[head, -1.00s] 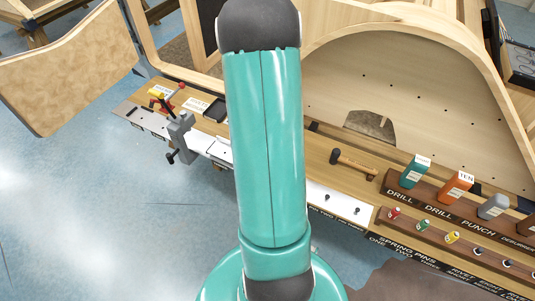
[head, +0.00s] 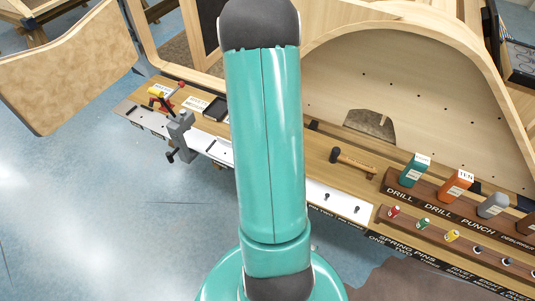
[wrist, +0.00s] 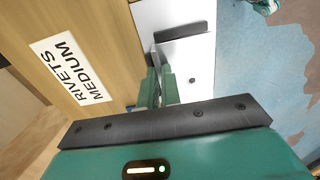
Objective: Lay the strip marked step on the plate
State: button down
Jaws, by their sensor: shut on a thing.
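My gripper (wrist: 159,82) is shut on a thin grey strip (wrist: 156,56), seen nearly edge-on between its green fingers in the wrist view. No marking on the strip can be read from here. The strip is over or beside the white plate (wrist: 203,55); whether it touches it cannot be told. The plate has a dark raised bar (wrist: 183,32) across it and a small dark hole or pin. In the head view my arm hides the gripper and the strip; a white plate (head: 338,203) with two pins shows along the bench front.
A label reading medium rivets (wrist: 70,70) lies on the wooden bench beside the plate. Blue floor lies in front.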

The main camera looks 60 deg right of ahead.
jog(key=c, duration=1.5)
grip_release()
notch_tip(320, 180, up, 14)
jog(key=shift+f, duration=0.1)
